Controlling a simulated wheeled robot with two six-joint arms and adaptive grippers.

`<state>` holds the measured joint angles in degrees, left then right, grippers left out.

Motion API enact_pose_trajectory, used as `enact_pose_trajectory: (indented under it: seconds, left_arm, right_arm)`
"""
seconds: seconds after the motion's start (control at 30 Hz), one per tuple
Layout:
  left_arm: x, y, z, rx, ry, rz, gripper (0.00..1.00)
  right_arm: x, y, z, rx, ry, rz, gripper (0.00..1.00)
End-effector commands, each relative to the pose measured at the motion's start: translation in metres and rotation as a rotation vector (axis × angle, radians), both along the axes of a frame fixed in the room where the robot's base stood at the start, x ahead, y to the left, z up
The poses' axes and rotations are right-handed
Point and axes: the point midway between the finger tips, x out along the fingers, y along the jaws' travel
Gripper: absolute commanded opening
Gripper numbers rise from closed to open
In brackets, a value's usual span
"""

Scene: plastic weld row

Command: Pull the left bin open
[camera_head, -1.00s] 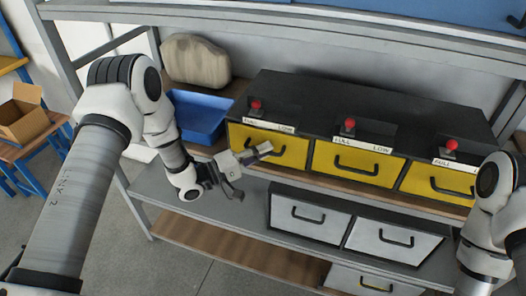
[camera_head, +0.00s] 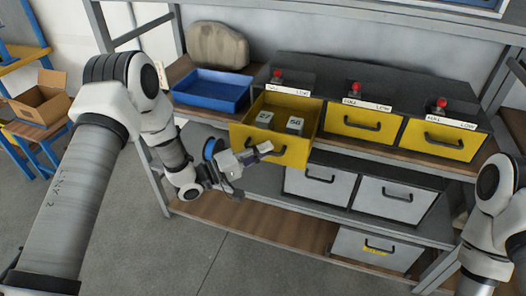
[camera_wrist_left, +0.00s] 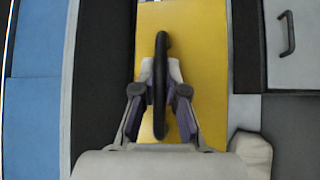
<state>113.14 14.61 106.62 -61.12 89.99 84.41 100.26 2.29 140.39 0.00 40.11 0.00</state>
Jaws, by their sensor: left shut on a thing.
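The left bin (camera_head: 240,138) is a yellow drawer in a dark cabinet, and it stands well out from the cabinet front. Two grey blocks with number labels (camera_head: 295,125) lie inside it. My left gripper (camera_head: 262,150) is at the bin's front face, shut on its black handle. In the left wrist view the handle (camera_wrist_left: 161,85) runs between the two fingers, with the yellow front (camera_wrist_left: 205,70) behind it. My right arm (camera_head: 495,215) shows at the right edge; its gripper is out of view.
Two yellow bins (camera_head: 365,122) to the right are closed. Red knobs (camera_head: 277,76) stand on the cabinet top. A blue tray (camera_head: 210,90) sits left of the open bin. White drawers (camera_head: 320,184) are below. An open cardboard box (camera_head: 45,98) stands far left.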

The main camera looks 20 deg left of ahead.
Motion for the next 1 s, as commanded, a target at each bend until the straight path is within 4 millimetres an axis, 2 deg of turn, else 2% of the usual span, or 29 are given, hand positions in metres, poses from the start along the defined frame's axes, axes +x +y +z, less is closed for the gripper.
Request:
enact_pose_trajectory:
  seconds: [0.37, 0.4, 0.43, 0.47, 0.8, 0.87, 1.0]
  left_arm:
    - [0.0, 0.0, 0.001, -0.001, -0.002, 0.0, 0.0]
    - [0.0, 0.0, 0.001, -0.001, -0.002, 0.001, 0.22]
    - [0.0, 0.0, 0.001, -0.001, -0.002, 0.001, 0.32]
    - [0.0, 0.0, 0.001, -0.001, -0.002, 0.001, 0.37]
    - [-0.001, 0.003, 0.001, -0.002, -0.001, 0.002, 0.37]
    - [-0.005, 0.007, 0.0, -0.002, 0.0, 0.004, 0.37]
    - [-0.024, 0.029, -0.004, -0.006, 0.002, 0.007, 0.37]
  right_arm:
    - [0.0, 0.0, 0.0, 0.0, -0.001, 0.0, 0.4]
    - [0.0, 0.0, 0.0, 0.0, -0.001, 0.0, 0.4]
    - [0.0, 0.0, 0.0, 0.0, -0.001, 0.0, 0.4]
    - [0.0, 0.0, 0.0, 0.0, -0.001, 0.0, 0.4]
    - [0.0, 0.0, 0.0, 0.0, 0.0, 0.0, 0.4]
    - [0.0, 0.0, 0.0, 0.0, 0.0, 0.0, 0.4]
    - [0.0, 0.0, 0.0, 0.0, 0.0, 0.0, 0.4]
